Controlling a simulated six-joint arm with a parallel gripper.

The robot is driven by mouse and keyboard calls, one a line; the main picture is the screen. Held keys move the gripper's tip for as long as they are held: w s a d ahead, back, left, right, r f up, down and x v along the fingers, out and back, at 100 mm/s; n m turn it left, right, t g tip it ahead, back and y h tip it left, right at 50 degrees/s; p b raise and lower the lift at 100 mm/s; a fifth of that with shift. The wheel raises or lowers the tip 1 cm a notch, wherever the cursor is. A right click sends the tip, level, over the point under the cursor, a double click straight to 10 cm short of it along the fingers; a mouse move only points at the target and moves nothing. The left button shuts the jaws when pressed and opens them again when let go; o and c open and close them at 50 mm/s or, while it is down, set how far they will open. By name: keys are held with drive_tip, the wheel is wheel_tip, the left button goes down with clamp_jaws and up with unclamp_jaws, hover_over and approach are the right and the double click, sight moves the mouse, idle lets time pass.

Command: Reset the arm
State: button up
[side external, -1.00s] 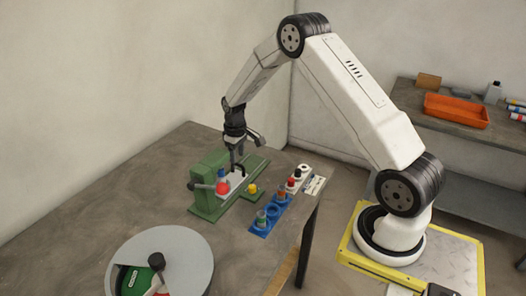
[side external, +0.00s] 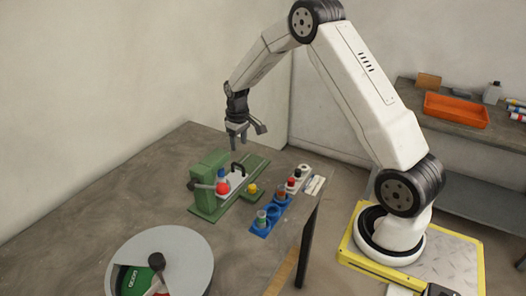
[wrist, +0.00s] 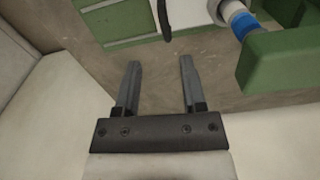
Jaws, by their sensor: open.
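My gripper (side external: 237,141) is open and empty in the side view, above the green frame jig (side external: 207,183) on the grey table. In the wrist view my gripper (wrist: 158,68) shows two parallel fingers spread apart with nothing between them. The jig holds a white piece (side external: 234,181) with a black handle (side external: 238,167), and a red ball-ended lever (side external: 223,188) sits at its side. Part of the green jig (wrist: 275,65) shows at the top right of the wrist view, beside a blue band (wrist: 243,25). My fingers are apart from the jig and the handle.
A blue holder (side external: 262,231) and a white holder (side external: 306,171) with small coloured parts stand right of the jig. A round grey turntable (side external: 187,250) is at the front. An orange tray (side external: 456,110) lies on the back bench. The space above the table is clear.

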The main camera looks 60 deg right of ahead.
drive_tip(key=s+a+r+t, duration=0.1)
drive_tip(key=s+a+r, duration=0.1)
drive_tip(key=s+a, duration=0.7)
drive_tip(key=s+a+r+n+t, duration=0.1)
drive_tip(key=s+a+r, duration=0.2)
drive_tip(key=s+a, duration=0.6)
drive_tip(key=shift+s+a+r, duration=0.2)
drive_tip(key=shift+s+r, duration=0.15)
drive_tip(key=shift+s, duration=0.3)
